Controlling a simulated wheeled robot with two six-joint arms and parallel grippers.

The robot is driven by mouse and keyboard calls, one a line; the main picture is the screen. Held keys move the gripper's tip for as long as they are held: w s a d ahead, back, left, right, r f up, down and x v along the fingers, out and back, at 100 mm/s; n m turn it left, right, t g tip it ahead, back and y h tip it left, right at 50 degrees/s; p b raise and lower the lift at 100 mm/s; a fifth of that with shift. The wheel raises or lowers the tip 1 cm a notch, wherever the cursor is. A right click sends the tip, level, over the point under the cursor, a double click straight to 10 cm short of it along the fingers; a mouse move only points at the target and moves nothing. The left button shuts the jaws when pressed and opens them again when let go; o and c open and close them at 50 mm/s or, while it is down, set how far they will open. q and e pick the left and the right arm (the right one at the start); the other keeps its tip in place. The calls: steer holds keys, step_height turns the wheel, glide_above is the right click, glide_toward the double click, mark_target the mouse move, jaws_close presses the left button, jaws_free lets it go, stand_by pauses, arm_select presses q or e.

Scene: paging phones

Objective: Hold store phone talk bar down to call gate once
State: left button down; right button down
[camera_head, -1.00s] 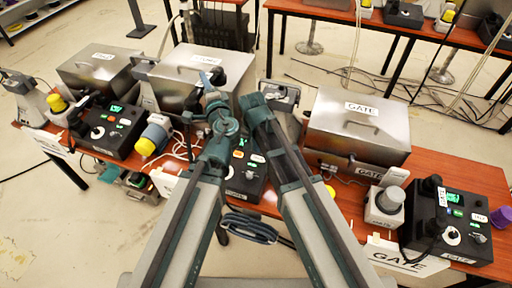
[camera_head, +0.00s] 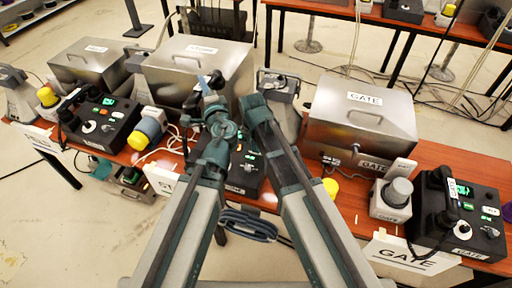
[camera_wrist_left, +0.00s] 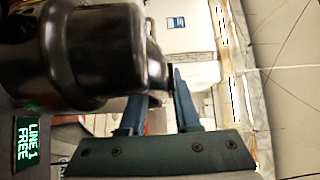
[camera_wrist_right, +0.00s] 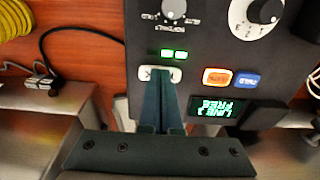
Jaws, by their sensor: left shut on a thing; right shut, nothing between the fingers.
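The store phone (camera_head: 242,178) is a dark console on the table, mostly behind my arms in the head view. Its black handset (camera_wrist_left: 75,50) is off the console, large in the left wrist view. The green screen (camera_wrist_right: 222,117) reads LINE 1 FREE.
The gate phone (camera_head: 465,215) stands at the right, its handset resting on it. The metal gate box (camera_head: 360,130) and another metal box (camera_head: 195,75) stand behind. A grey-capped device (camera_head: 393,195) sits beside the gate phone. Another phone console (camera_head: 100,120) is at the left.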

arm_select(q)
steer(key=shift+s+f+b, duration=0.1)
steer(key=shift+f+b, duration=0.3)
steer(key=shift+f, duration=0.15)
arm_select(e)
steer(key=shift+f, duration=0.55)
arm_select(q)
steer(key=shift+s, duration=0.2)
arm_select(e)
steer(key=shift+s, duration=0.15)
arm_select(q)
steer(key=shift+r, duration=0.1)
arm_select(e)
steer(key=shift+s, duration=0.1)
arm_select(q)
steer(key=shift+s+f+b, duration=0.1)
steer(key=shift+f+b, duration=0.1)
steer(key=shift+b, duration=0.1)
arm_select(e)
steer(key=shift+s+f, duration=0.15)
arm_select(q)
steer(key=shift+r, duration=0.15)
